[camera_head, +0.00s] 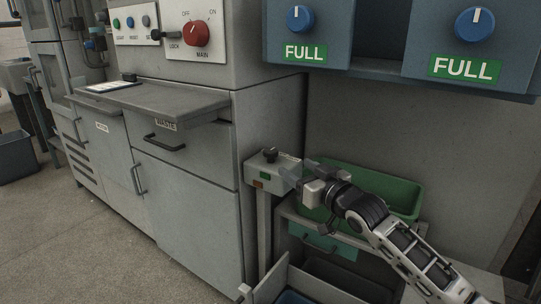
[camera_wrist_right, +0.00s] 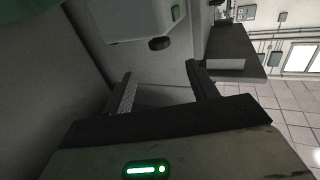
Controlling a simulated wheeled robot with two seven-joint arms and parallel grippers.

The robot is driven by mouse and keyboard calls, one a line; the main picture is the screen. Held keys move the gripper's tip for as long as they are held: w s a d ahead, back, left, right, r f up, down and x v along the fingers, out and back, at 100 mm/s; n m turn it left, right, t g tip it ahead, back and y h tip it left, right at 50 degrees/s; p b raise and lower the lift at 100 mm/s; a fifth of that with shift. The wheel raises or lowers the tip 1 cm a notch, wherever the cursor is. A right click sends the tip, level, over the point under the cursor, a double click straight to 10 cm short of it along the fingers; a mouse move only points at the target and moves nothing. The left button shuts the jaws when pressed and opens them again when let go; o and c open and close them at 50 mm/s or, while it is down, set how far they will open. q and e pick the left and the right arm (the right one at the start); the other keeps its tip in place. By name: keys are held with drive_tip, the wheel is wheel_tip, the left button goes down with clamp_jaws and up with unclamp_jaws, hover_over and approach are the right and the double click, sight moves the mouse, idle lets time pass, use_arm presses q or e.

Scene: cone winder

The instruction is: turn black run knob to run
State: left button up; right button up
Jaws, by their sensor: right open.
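A small black knob (camera_head: 270,154) stands on top of a pale grey control box (camera_head: 258,171) on a post, in the middle of the head view. No label by the knob is legible. In the right wrist view the knob (camera_wrist_right: 158,44) sticks out of the box (camera_wrist_right: 128,18), ahead of the fingers. My right gripper (camera_head: 289,178) is at the right side of the box, a little lower than the knob. Its two fingers stand apart with nothing between them in the right wrist view (camera_wrist_right: 160,72). My left gripper is not in view.
A green bin (camera_head: 385,188) sits on a shelf just behind my right arm. A grey cabinet (camera_head: 190,190) with a projecting worktop (camera_head: 165,100) stands left of the box. A red main switch (camera_head: 196,33) and two blue dials (camera_head: 300,18) are above. Floor is clear at lower left.

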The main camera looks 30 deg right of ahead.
sight(275, 154)
drive_tip(key=w+b, duration=0.2)
drive_tip(key=w, duration=0.8)
drive_tip(key=shift+w, duration=0.4)
drive_tip(key=shift+w+b, duration=0.35)
drive_tip(key=shift+w, duration=0.45)
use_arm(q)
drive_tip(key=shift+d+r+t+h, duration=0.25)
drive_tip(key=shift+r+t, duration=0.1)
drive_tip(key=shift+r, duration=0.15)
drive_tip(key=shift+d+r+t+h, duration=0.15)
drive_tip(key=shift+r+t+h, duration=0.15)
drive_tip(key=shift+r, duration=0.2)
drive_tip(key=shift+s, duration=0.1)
use_arm(e)
drive_tip(key=c, duration=1)
